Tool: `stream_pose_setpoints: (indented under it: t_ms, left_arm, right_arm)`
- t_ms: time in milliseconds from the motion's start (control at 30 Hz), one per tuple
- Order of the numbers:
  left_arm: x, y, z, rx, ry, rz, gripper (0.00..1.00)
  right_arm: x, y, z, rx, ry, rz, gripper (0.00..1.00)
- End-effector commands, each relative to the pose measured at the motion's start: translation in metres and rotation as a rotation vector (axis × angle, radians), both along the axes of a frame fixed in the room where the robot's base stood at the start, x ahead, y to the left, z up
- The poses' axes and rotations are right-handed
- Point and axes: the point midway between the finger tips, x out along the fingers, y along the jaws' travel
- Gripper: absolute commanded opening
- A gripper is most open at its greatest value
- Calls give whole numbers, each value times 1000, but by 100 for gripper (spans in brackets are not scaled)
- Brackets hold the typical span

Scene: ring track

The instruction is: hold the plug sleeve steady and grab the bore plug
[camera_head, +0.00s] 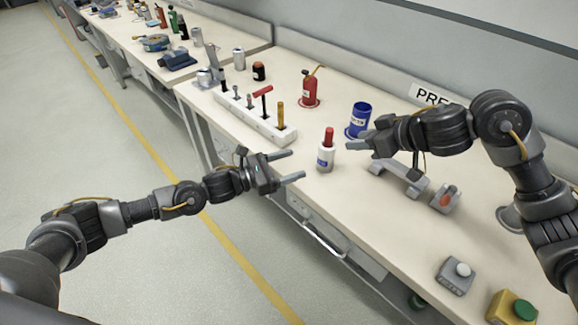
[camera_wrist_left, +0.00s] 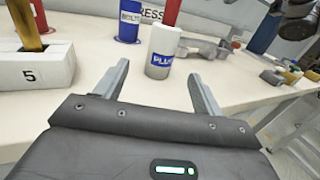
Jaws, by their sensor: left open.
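The plug sleeve (camera_head: 326,159) is a white upright cylinder with a blue label, standing near the table's front edge. The red bore plug (camera_head: 328,136) stands up out of its top. In the left wrist view the sleeve (camera_wrist_left: 161,55) stands ahead of the jaws, and the plug (camera_wrist_left: 172,12) is cut off by the top edge. My left gripper (camera_head: 296,164) is open and empty, pointing at the sleeve from the left, with a small gap to it. My right gripper (camera_head: 350,147) is just right of the sleeve, apart from it; its jaw gap is not clear.
A blue labelled cup (camera_head: 360,116) stands behind the sleeve. Grey fixtures (camera_head: 400,180) lie under my right arm.

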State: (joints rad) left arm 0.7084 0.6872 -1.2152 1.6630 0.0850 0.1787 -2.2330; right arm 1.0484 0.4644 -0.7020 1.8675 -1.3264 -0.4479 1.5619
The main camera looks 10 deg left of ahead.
Motion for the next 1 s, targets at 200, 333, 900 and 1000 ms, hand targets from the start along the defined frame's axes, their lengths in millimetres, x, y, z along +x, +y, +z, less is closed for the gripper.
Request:
stream_pose_setpoints:
  t_ms: [200, 333, 900, 1000]
  left_arm:
    - [-3, -3, -3, 5, 3, -8, 69]
    - [4, -13, -3, 4, 3, -7, 69]
    - [50, -86, -3, 5, 4, -6, 69]
    - [53, -91, -3, 5, 4, -6, 69]
  right_arm:
    - [0, 0, 0, 0, 0, 0, 36]
    - [0, 0, 0, 0, 0, 0, 36]
    - [0, 0, 0, 0, 0, 0, 36]
    - [0, 0, 0, 0, 0, 0, 36]
